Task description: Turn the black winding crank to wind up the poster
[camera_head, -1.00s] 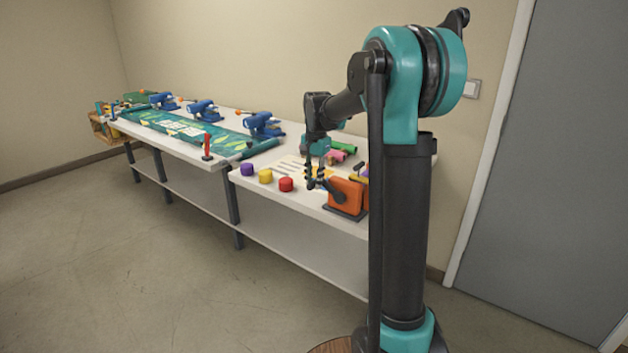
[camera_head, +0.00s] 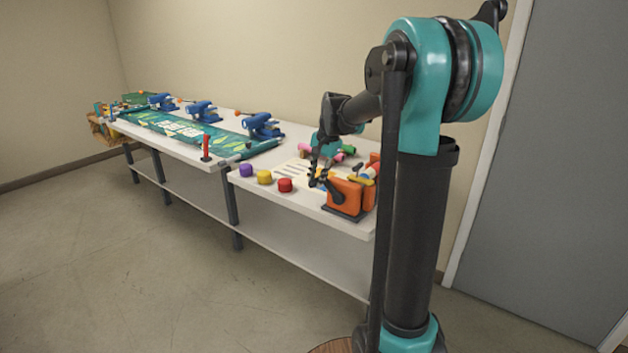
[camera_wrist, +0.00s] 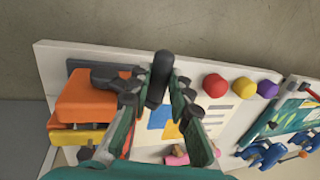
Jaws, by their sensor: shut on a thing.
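The orange winder (camera_head: 345,195) stands at the near right end of the white bench, with its black winding crank (camera_head: 334,190) on the side facing the coloured knobs. In the wrist view the orange block (camera_wrist: 95,100) is at left, and the crank's black handle (camera_wrist: 160,72) points up between my fingers. My gripper (camera_head: 318,172) is shut on this handle; the fingers (camera_wrist: 159,95) stand on either side of it. A pale sheet with grey lines and blue and yellow patches (camera_wrist: 158,120), possibly the poster, lies on the bench beside the winder, partly hidden by my fingers.
Purple (camera_head: 246,170), yellow (camera_head: 264,176) and red (camera_head: 285,185) knobs stand along the bench's front edge. Pink and green rolls (camera_head: 348,150) lie behind the winder. A longer bench at left holds a green banner (camera_head: 170,125) and blue clamp-like devices (camera_head: 262,126). The floor in front is clear.

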